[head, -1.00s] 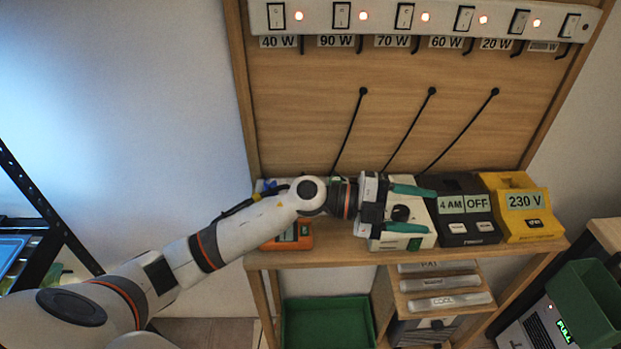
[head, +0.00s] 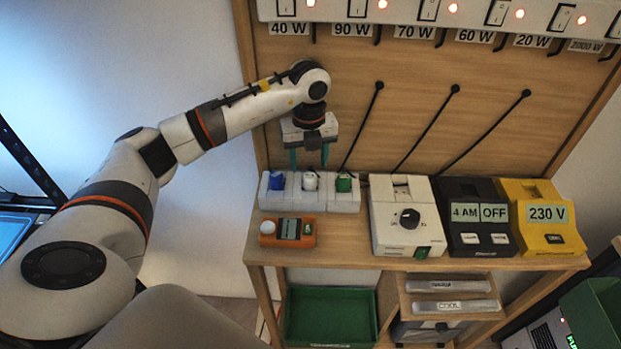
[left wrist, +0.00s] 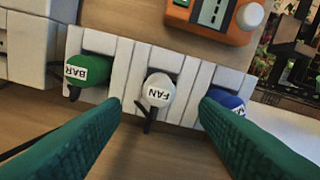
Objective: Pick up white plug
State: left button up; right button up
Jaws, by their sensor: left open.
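The white plug (head: 310,181) sits in the middle slot of a white socket strip (head: 345,202) on the shelf. In the left wrist view the white plug (left wrist: 158,90) carries a "FAN" label and a dark cable. My right gripper is not in view.
An orange meter (head: 288,232) lies in front of the strip. A white dial box (head: 406,215), a black timer box (head: 472,216) and a yellow 230 V box (head: 540,216) stand to the right. The wooden back panel (head: 420,130) with hanging black cables rises behind. A green bin (head: 330,315) is below.

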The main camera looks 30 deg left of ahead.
aim_at(310, 175)
pick_arm(q)
jog(key=f, duration=0.1)
jog(key=f+p, duration=0.1)
jog(key=f, duration=0.1)
jog(key=shift+s+d+f, duration=0.15)
jog(key=shift+d+f, duration=0.1)
jog(key=shift+f, duration=0.4)
jog(key=shift+c, duration=0.5)
jog(key=c, duration=1)
jog(key=shift+o, duration=0.2)
jog(key=shift+r, duration=0.1)
